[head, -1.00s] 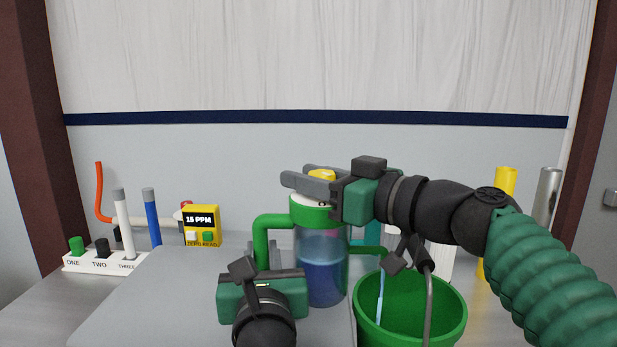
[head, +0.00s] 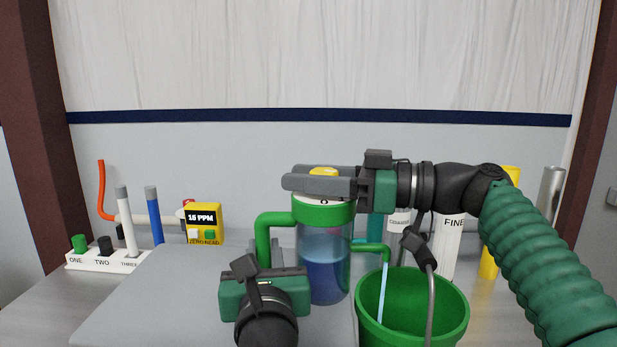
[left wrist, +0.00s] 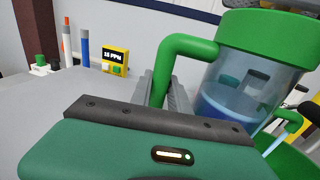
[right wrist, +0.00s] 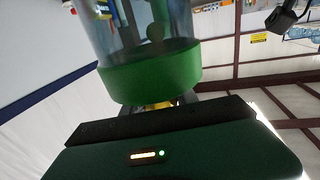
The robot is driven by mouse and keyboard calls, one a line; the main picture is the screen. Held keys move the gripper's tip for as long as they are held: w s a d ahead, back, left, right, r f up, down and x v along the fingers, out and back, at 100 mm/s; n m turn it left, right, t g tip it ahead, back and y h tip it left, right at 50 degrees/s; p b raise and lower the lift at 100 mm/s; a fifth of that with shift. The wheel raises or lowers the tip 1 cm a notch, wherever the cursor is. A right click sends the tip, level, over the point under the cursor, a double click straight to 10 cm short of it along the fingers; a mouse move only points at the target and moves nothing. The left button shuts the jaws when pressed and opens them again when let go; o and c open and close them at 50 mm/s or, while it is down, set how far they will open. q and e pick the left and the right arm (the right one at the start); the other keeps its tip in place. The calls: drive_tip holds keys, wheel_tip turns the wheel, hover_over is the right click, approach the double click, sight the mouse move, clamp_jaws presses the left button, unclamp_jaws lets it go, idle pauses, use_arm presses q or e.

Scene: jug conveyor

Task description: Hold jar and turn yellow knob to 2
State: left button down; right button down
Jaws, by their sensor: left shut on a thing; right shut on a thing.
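The clear jar (head: 323,265) holds blue liquid and has a green lid band and a green side handle (head: 262,238). My right gripper (head: 305,178) lies level across the jar top, shut on the yellow knob. Only a bit of the knob shows in the right wrist view (right wrist: 158,104), below the green lid.
A green bucket (head: 455,310) stands right of the jar, under a green spout (head: 372,248) with a pale blue stream. A yellow meter (head: 203,222) reads 15 PPM. At left is a white rack (head: 100,262) labelled ONE, TWO, THREE. The grey surface (head: 160,295) at front left is clear.

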drive_tip(key=shift+s+n+g, duration=0.15)
drive_tip(key=shift+n+g, duration=0.25)
drive_tip(key=shift+g, duration=0.2)
drive_tip(key=c, duration=1)
unclamp_jaws()
drive_tip(key=shift+o, duration=0.2)
